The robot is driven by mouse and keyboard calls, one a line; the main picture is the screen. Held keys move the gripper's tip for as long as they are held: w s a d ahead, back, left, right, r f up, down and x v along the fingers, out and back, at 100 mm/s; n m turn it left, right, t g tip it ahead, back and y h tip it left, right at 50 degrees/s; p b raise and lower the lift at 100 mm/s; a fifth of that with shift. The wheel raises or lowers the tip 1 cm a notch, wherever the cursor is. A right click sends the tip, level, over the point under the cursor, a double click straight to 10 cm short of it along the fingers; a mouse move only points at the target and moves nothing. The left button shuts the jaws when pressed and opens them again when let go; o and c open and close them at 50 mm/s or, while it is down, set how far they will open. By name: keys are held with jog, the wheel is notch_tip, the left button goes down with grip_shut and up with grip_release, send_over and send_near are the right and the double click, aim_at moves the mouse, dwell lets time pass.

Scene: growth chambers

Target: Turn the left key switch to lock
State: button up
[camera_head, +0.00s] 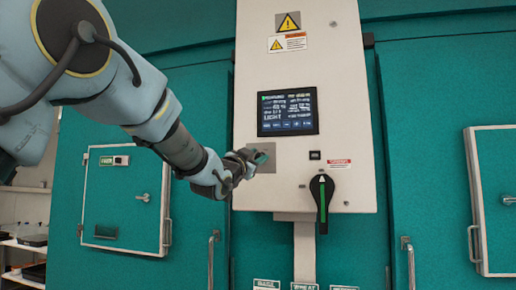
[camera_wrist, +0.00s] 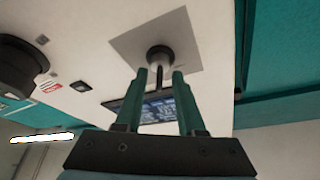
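The key switch (camera_wrist: 160,57) is a dark round barrel on a grey square plate (camera_wrist: 183,30) in the wrist view. A thin dark key (camera_wrist: 158,77) sticks out of it toward me. My gripper (camera_wrist: 159,84) has its two teal fingers apart, one on each side of the key, with a gap visible between them. In the head view my gripper (camera_head: 253,160) is at the grey plate (camera_head: 268,150) on the white control panel, left of centre and below the screen. There it hides the key switch.
The white control panel (camera_head: 350,110) carries a lit screen (camera_head: 288,112) and a black rotary handle (camera_head: 322,195) with a green stripe, right of my gripper. Teal chamber doors (camera_head: 420,110) flank it. A small hatch (camera_head: 125,195) stands at the left.

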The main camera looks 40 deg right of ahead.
jog(key=shift+w+d+r, duration=0.15)
jog(key=shift+d, duration=0.3)
grip_shut()
